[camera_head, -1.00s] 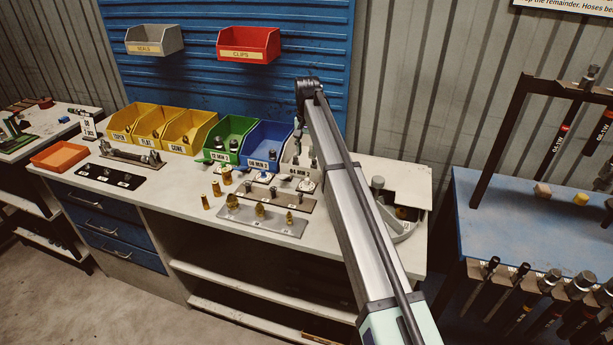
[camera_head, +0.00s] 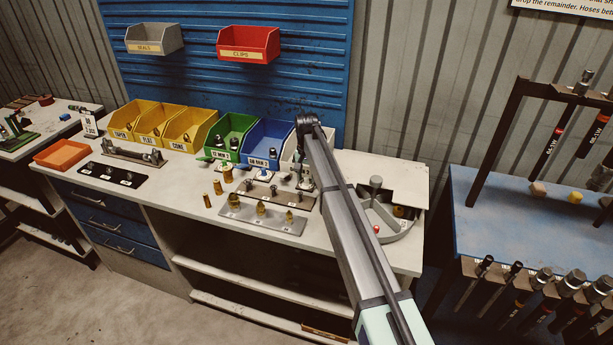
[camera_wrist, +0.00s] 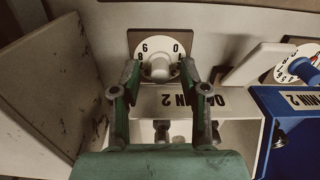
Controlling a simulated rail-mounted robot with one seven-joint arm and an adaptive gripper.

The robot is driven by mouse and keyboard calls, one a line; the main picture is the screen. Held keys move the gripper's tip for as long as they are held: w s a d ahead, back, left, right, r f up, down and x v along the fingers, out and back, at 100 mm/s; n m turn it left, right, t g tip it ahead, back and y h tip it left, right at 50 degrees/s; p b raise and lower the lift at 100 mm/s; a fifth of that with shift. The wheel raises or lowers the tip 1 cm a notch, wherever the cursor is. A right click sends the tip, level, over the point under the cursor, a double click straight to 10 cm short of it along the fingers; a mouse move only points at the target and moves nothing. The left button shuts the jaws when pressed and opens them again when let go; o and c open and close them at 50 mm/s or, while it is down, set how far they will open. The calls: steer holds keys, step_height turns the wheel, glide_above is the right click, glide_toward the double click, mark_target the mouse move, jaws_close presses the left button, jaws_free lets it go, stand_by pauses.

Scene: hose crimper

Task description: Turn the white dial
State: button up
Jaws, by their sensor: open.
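The white dial (camera_wrist: 160,59) is a round white disc with black numbers and a white knob, on a dark square plate. In the wrist view it sits at the top middle, just beyond the label edge of a pale bin (camera_wrist: 228,130). My gripper (camera_wrist: 160,70) is open, with one dark fingertip on each side of the knob. The view does not settle whether the fingers touch it.
A blue bin (camera_head: 268,143) stands beside the pale bin; its blue-knobbed dial (camera_wrist: 304,70) shows in the wrist view. A pale lever (camera_wrist: 258,62) lies between the dials. A plate with brass fittings (camera_head: 262,214) lies in front. A grey round tray (camera_head: 395,225) stands to the right.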

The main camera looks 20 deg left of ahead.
jaws_close()
steer(key=shift+n+b, duration=0.3)
steer(key=shift+n, duration=0.1)
steer(key=n+b, duration=0.2)
steer(key=n, duration=0.2)
steer(key=shift+f+n, duration=0.1)
steer(key=shift+n, duration=0.2)
steer(key=n+b, duration=0.1)
steer(key=n, duration=0.5)
steer(key=shift+b, duration=0.4)
steer(key=shift+n, duration=0.4)
